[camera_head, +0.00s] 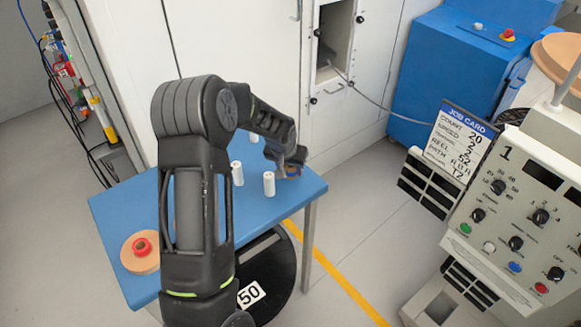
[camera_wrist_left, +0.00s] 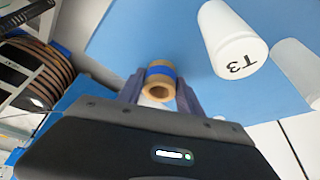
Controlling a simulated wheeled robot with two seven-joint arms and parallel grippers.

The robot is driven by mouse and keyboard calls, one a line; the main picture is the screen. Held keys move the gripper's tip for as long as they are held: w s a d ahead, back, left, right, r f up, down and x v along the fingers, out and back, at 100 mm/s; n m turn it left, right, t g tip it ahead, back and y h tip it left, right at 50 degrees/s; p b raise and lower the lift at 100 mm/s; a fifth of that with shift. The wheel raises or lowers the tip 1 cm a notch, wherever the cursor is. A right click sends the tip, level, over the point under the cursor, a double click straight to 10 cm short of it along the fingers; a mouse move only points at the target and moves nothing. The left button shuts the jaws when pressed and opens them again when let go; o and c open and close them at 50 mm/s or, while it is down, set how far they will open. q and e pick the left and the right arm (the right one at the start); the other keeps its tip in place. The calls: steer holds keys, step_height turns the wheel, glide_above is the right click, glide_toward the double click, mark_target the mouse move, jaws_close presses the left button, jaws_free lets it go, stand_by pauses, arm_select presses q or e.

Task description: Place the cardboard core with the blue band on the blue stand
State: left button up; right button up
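The cardboard core with the blue band (camera_wrist_left: 160,74) is between the two fingers of my left gripper (camera_wrist_left: 161,86) in the wrist view, its open end facing the camera. Both fingers appear to touch its sides. In the head view my left gripper (camera_head: 291,166) is over the far right edge of the blue table (camera_head: 285,201), and the core is mostly hidden there by the gripper. Whether the core touches the tabletop is unclear. I cannot pick out a blue stand separate from this table. My right gripper is not in view.
White cylinders (camera_head: 268,184) stand on the table near my left gripper; one (camera_wrist_left: 232,45) reads T3. A cardboard roll (camera_head: 142,263) with a red ring lies at the near left. A black reel marked 50 (camera_head: 250,294) is below. A control panel (camera_head: 520,205) stands at right.

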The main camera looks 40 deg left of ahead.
arm_select(q)
steer(key=o, duration=0.3)
steer(key=shift+r, duration=0.15)
steer(key=b+v, duration=0.1)
steer(key=v, duration=1.1)
steer(key=shift+r, duration=0.1)
